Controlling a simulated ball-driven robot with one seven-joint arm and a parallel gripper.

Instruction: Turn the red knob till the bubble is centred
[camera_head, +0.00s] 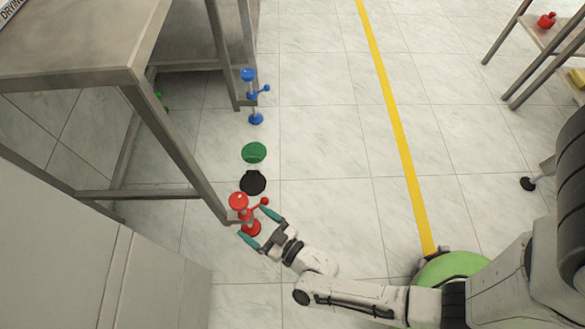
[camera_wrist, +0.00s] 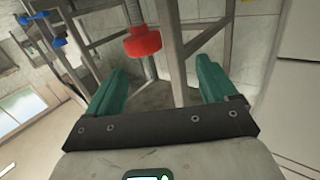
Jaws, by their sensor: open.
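The red knob (camera_head: 238,201) is a round red disc at the top of a table-leg foot, with a small red ball (camera_head: 265,201) to its right and a red base (camera_head: 251,228) below. In the wrist view the red knob (camera_wrist: 143,42) sits on a threaded grey rod, ahead of and above the gap between my fingers. My gripper (camera_head: 251,223) is open, with its teal fingers on either side of the red foot in the head view. The wrist view shows the fingers (camera_wrist: 160,72) apart with nothing clamped between them. I cannot make out any bubble or level.
A metal table (camera_head: 75,45) stands at the left, its legs close to the red knob. A similar blue foot (camera_head: 248,75) stands farther back. Green (camera_head: 254,152) and black (camera_head: 253,183) discs lie on the floor between.

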